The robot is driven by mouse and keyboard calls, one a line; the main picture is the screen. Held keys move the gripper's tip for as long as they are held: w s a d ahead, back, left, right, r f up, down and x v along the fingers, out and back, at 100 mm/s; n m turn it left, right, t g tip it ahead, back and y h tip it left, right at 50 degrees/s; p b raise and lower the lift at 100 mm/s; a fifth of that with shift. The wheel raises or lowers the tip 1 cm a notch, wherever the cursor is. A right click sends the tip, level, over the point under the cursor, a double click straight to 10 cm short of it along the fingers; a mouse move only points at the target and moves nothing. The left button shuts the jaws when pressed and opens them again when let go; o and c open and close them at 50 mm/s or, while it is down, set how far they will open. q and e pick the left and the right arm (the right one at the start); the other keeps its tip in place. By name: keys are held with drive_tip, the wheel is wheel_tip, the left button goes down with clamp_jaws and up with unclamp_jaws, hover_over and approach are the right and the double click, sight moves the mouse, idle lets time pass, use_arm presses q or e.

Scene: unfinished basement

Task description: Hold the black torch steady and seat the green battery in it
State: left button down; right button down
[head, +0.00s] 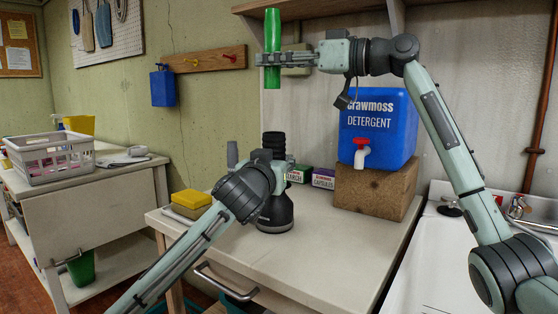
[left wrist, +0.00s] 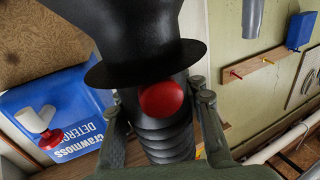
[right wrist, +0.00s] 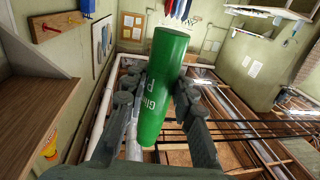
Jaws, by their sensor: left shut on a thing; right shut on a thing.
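The black torch (head: 275,214) stands upright on the counter with its wide head down and its ribbed end (head: 273,142) up. My left gripper (head: 273,164) is shut around its body. The left wrist view shows the torch's red button (left wrist: 163,99) and ribs between the fingers (left wrist: 158,108). My right gripper (head: 272,60) is shut on the green battery (head: 272,30) and holds it upright, high above the torch and roughly in line with it in the head view. The battery also fills the jaws in the right wrist view (right wrist: 165,85). The torch's opening is not visible.
A blue detergent container (head: 390,128) sits on a wooden block (head: 375,190) to the right. Two small boxes (head: 311,175) stand behind the torch. A yellow sponge (head: 191,198) lies at left. A wooden shelf (head: 305,9) is near the battery. The front counter (head: 310,260) is clear.

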drive_tip(key=shift+d+r+n+g+y, duration=0.15)
drive_tip(key=shift+r+n+g+y, duration=0.15)
drive_tip(key=shift+r+n+g, duration=0.4)
wheel_tip(320, 180, down, 10)
drive_tip(key=shift+r, duration=0.15)
drive_tip(key=shift+s+f, duration=0.1)
drive_tip(key=shift+f, duration=0.1)
drive_tip(key=shift+f, duration=0.4)
drive_tip(key=c, duration=1.3)
unclamp_jaws()
drive_tip(key=shift+o, duration=0.2)
drive_tip(key=r+v, duration=0.1)
drive_tip(key=v, duration=1.1)
